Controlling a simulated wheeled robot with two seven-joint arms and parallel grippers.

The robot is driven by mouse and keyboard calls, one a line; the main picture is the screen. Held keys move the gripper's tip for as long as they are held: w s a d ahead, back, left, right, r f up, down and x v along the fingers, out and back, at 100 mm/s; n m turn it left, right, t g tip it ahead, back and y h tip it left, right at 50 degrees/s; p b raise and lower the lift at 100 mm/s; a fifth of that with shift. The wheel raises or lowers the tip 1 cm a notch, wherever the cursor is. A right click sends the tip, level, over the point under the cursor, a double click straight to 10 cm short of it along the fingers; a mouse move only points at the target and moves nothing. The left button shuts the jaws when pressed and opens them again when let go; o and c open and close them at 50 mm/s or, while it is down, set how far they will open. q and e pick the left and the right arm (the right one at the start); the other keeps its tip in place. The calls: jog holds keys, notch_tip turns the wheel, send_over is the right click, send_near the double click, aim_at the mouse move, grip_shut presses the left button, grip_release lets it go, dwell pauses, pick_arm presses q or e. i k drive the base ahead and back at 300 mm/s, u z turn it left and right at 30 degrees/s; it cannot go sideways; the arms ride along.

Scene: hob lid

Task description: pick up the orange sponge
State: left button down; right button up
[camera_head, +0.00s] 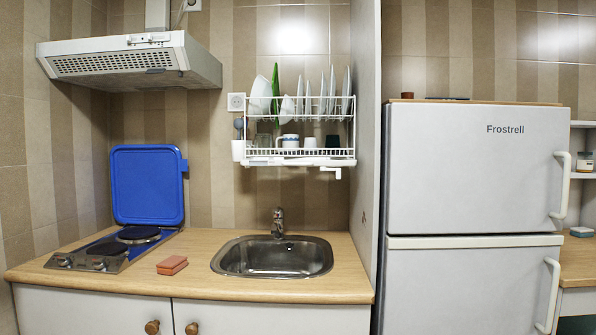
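An orange sponge (172,265) lies on the wooden counter, between the hob and the sink, close to the counter's front edge. It looks like a reddish-orange block with a line along its side. Nothing covers it. Neither of my grippers shows in the head view.
The hob (112,249) with two dark plates stands to the left, its blue lid (148,185) raised against the wall. The steel sink (273,257) with a tap (278,222) is to the right. A dish rack (300,152) hangs above. A white fridge (474,170) stands at the right.

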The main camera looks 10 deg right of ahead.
aim_at(170, 266)
jog(key=z, duration=0.7)
jog(key=i, duration=0.7)
jog(key=z, duration=0.2)
